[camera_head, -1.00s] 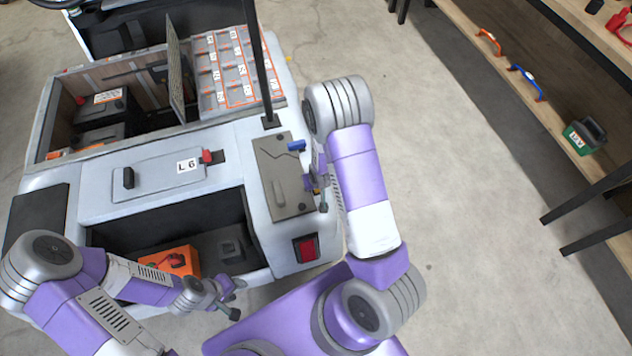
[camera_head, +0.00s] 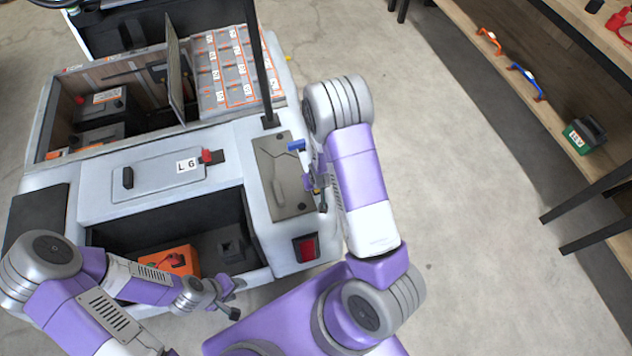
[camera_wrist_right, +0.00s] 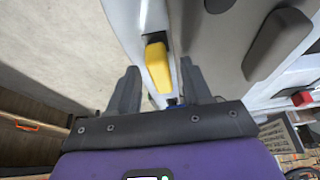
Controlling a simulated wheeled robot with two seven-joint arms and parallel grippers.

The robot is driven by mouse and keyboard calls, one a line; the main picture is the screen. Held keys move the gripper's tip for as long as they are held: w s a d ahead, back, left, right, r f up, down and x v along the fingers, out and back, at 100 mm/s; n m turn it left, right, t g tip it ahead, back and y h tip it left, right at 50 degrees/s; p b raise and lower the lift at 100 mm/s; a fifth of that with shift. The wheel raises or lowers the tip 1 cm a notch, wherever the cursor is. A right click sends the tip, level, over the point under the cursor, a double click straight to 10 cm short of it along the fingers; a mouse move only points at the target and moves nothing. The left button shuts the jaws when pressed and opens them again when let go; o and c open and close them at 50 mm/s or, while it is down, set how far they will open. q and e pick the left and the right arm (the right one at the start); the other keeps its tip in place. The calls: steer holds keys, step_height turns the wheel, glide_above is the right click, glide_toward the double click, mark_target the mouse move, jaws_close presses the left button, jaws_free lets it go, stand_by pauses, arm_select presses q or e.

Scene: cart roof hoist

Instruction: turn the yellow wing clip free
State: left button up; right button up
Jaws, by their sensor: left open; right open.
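The yellow wing clip (camera_wrist_right: 158,65) shows in the right wrist view, on the edge of the pale cart body. It stands in line with the gap between the fingers of my right gripper (camera_wrist_right: 159,82), which is open, one dark finger on each side. I cannot tell whether they touch it. In the head view my right gripper (camera_head: 318,190) is at the cart's right rear corner, beside the grey panel (camera_head: 282,178), and the clip cannot be made out there. My left gripper (camera_head: 222,297) is open and empty, in front of the cart's lower open bay.
The cart (camera_head: 150,140) has an open battery compartment and a dark upright post (camera_head: 258,70). A blue piece (camera_head: 297,145) sits by the panel's edge. An orange box (camera_head: 172,261) lies in the lower bay. A wooden shelf (camera_head: 480,60) stands at the right; floor between is clear.

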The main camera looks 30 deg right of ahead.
steer(key=p+v, duration=0.2)
steer(key=v, duration=0.5)
steer(key=shift+s, duration=0.15)
steer(key=s+a+f+g+y, duration=0.1)
steer(key=s+a+f+y, duration=0.1)
steer(key=s+a+f, duration=0.2)
steer(key=s+a+f+g+y, duration=0.2)
steer(key=s+a+f+y, duration=0.1)
steer(key=s+a, duration=0.6)
steer(key=a+f, duration=0.1)
steer(key=a, duration=0.2)
steer(key=shift+a+f+g, duration=0.15)
steer(key=shift+a+g, duration=0.15)
steer(key=shift+a, duration=0.1)
steer(key=shift+c, duration=0.6)
steer(key=shift+s, duration=0.1)
